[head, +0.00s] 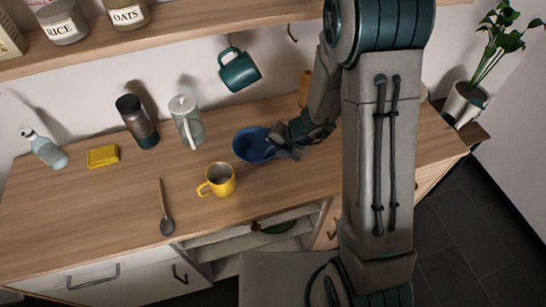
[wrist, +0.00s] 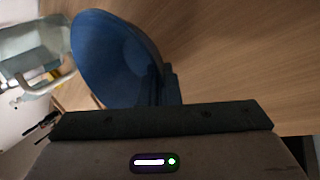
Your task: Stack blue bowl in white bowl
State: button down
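The blue bowl (head: 247,146) is at the middle of the wooden counter in the head view, behind the yellow mug. It fills the upper left of the wrist view (wrist: 112,58), its rim running down to the fingers. My gripper (head: 281,146) is at the bowl's right side, and its dark fingers (wrist: 168,88) are close together at the rim. They look shut on the rim. I cannot tell whether the bowl touches the counter. No white bowl shows in either view.
A yellow mug (head: 219,181) stands just in front of the bowl. A lidded glass pitcher (head: 187,122), a dark tumbler (head: 136,122), a yellow sponge (head: 103,156) and a spray bottle (head: 44,149) stand left. A teal mug (head: 241,72) hangs above. A drawer (head: 245,240) is open below.

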jog(key=shift+f, duration=1.2)
jog(key=shift+f, duration=0.1)
jog(key=c, duration=1.6)
grip_release()
jog(key=shift+c, duration=0.2)
